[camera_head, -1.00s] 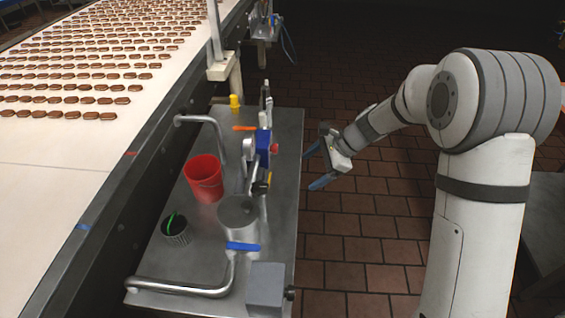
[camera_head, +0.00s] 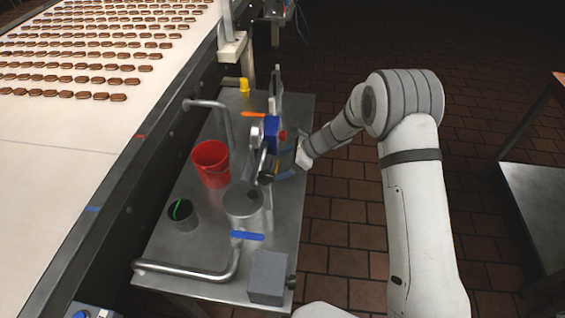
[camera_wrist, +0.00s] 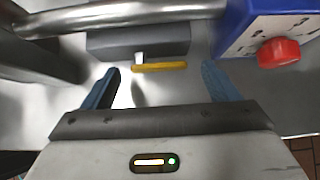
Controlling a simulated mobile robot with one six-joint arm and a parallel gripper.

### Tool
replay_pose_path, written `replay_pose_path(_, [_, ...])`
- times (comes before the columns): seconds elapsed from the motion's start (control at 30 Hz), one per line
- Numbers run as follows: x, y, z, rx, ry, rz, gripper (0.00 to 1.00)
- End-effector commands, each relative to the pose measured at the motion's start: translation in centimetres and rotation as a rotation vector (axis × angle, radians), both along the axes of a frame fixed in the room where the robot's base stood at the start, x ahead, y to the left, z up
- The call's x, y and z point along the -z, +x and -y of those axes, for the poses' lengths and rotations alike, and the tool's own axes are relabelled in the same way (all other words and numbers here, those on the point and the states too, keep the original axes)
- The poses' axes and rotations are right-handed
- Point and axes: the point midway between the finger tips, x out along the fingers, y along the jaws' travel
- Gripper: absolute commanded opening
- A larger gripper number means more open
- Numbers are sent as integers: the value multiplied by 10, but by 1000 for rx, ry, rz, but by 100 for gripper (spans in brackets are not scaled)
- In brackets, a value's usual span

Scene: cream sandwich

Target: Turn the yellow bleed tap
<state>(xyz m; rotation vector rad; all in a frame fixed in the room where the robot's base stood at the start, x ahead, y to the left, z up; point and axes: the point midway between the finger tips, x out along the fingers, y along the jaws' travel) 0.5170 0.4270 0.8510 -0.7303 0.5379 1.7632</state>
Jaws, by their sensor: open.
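The yellow bleed tap (camera_wrist: 160,67) is a short flat handle lying crosswise on a pale stem, in the wrist view. It sits in front of a grey block (camera_wrist: 138,40). My gripper (camera_wrist: 161,70) is open, with its two blue fingers on either side of the handle. A gap shows between the handle and each finger; I cannot tell the depth between them. In the head view my gripper (camera_head: 283,170) is at the right side of the pipework, and the tap is mostly hidden there.
A blue box (camera_head: 272,134) with a red knob (camera_wrist: 278,52) stands close to my gripper. A metal pipe (camera_wrist: 130,14) runs above the tap in the wrist view. A red bucket (camera_head: 211,164), a steel pot (camera_head: 243,203) and a blue-handled valve (camera_head: 247,236) are on the steel table (camera_head: 215,268).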

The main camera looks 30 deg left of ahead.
Motion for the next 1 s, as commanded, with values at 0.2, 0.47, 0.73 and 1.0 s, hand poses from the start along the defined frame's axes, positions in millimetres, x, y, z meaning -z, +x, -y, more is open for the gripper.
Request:
replay_pose_path(0.2, [5, -2, -5, 0, 0, 0, 82])
replay_pose_path(0.47, [5, -2, -5, -1, 0, 0, 73])
replay_pose_path(0.73, [5, -2, -6, -1, 0, 0, 51])
replay_pose_path(1.0, [5, -3, -5, -4, 1, 2, 37])
